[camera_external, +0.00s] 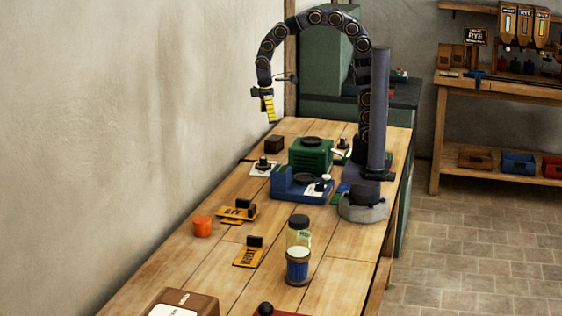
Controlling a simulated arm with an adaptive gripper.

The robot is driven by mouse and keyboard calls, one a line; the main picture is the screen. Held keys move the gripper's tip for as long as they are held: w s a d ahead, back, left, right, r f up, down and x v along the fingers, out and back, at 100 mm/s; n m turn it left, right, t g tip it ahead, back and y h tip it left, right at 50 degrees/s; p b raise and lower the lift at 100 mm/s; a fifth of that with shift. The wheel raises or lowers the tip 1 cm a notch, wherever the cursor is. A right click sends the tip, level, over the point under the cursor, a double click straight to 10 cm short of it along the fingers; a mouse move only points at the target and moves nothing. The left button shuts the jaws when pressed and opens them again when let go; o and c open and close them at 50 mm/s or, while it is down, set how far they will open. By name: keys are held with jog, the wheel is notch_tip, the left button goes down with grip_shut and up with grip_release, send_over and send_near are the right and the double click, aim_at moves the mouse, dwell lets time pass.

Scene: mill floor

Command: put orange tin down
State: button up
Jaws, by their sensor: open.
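The orange tin (202,227) stands upright on the wooden table, near its left edge by the wall. My gripper (270,108) hangs in the air over the far left part of the table, with yellow fingers pointing down. It is open and nothing shows between its fingers. It is well above and behind the tin, apart from it.
Orange label plates (248,255) lie right of the tin. A jar with a blue band (297,268) stands at centre front, with another jar behind it. A blue scale (290,187) and a green box (311,153) stand farther back. A brown box (185,303) is in front.

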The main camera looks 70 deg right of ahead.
jog(key=s+d+m, duration=0.3)
jog(key=s, duration=0.6)
jog(key=s+d+r+m, duration=0.1)
jog(key=s+d+m, duration=0.2)
jog(key=s, duration=0.6)
jog(key=shift+s+r+g+y, duration=0.2)
jog(key=shift+g+y, duration=0.1)
jog(key=shift+g, duration=0.1)
